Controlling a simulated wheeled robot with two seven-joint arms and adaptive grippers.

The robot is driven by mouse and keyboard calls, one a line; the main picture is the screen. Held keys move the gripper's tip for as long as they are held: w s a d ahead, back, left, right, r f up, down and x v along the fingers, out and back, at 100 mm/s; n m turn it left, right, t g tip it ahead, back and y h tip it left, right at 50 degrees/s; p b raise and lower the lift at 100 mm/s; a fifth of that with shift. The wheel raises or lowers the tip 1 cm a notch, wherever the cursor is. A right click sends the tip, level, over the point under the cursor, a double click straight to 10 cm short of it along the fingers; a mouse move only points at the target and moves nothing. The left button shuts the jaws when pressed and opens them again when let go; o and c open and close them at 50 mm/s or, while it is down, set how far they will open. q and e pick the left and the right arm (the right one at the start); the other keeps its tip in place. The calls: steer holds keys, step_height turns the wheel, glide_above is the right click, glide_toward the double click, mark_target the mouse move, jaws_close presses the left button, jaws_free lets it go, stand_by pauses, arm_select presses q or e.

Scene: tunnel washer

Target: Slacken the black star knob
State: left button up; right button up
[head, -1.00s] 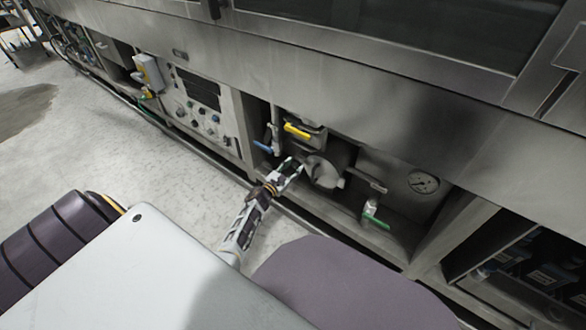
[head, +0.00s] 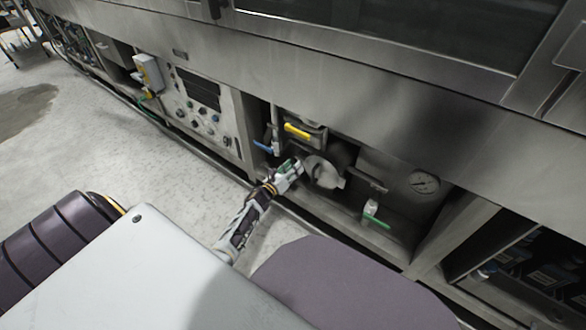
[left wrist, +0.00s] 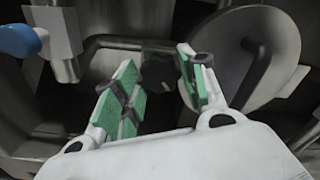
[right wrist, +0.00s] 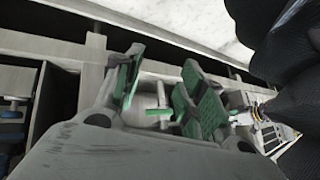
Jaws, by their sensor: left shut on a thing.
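The black star knob (left wrist: 157,68) shows in the left wrist view as a dark shape between the fingertips, beside a round steel lid (left wrist: 235,60). My left gripper (left wrist: 158,72) has its green-padded fingers on either side of the knob and is shut on it. In the head view my left gripper (head: 294,165) reaches into the open bay, just left of the round lid (head: 323,172), and hides the knob there. My right gripper (right wrist: 160,75) shows only in the right wrist view, open, with nothing seen held between its fingers.
A yellow-handled valve (head: 298,131) and a blue-handled valve (head: 263,147) sit above and left of my left gripper. A green-handled valve (head: 375,218) and a pressure gauge (head: 424,182) are to the right. A control panel (head: 199,104) is farther left.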

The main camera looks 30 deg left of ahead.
arm_select(q)
steer(key=n+p, duration=0.5)
steer(key=n, duration=2.3)
steer(key=shift+f+n+p, duration=0.15)
steer(key=shift+n+p, duration=0.2)
steer(key=shift+n, duration=0.05)
arm_select(e)
step_height(320, 180, up, 10)
steer(key=s+d+n+g+h, duration=0.1)
steer(key=d, duration=0.1)
steer(key=shift+d+f+g+h, duration=0.15)
steer(key=shift+g+h, duration=0.15)
steer(key=shift+g, duration=0.1)
steer(key=shift+w, duration=0.1)
